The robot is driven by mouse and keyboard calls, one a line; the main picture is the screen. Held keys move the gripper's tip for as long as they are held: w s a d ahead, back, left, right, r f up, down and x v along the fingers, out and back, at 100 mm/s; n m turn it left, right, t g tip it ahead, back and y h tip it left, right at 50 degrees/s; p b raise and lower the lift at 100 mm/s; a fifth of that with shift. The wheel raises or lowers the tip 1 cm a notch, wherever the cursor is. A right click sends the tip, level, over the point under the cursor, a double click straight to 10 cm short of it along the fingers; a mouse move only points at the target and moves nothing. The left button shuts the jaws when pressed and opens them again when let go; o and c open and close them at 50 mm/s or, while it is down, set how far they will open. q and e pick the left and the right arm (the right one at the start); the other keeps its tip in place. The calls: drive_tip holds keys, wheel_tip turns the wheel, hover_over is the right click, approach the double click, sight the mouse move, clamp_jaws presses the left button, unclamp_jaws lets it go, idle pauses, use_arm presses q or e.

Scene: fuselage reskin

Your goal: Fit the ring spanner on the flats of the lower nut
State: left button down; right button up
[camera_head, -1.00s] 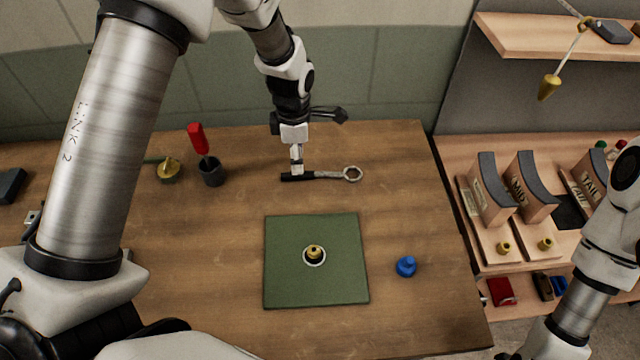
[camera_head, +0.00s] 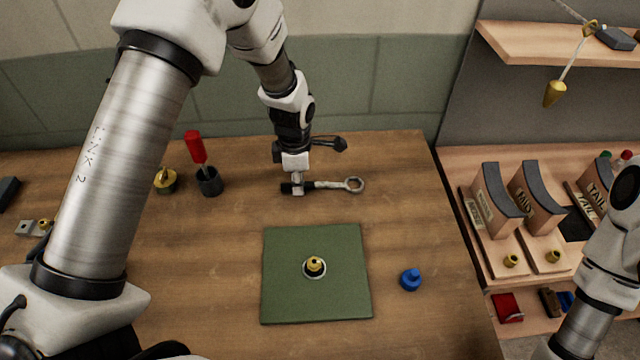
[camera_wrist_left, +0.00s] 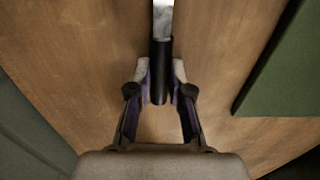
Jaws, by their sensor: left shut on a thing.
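The ring spanner (camera_head: 330,185) has a black handle at its left end and a steel ring at its right end. My left gripper (camera_head: 297,188) is shut on the black handle, near the back of the bench. In the left wrist view the black handle (camera_wrist_left: 160,72) lies between the two fingers (camera_wrist_left: 160,85). A small brass nut piece (camera_head: 315,264) stands on a pale round washer in the middle of the green mat (camera_head: 290,305). The spanner is apart from it, behind the mat. My right gripper is out of view.
A dark cup (camera_head: 209,182) with a red-handled screwdriver and a brass piece (camera_head: 166,181) stand left of the spanner. A blue knob (camera_head: 411,279) stands right of the mat. Shelves with curved blocks (camera_head: 497,200) are at the right. The bench between spanner and mat is clear.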

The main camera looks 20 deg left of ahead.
use_arm(q)
drive_tip(key=shift+r+p, duration=2.8)
drive_tip(key=shift+r, duration=0.25)
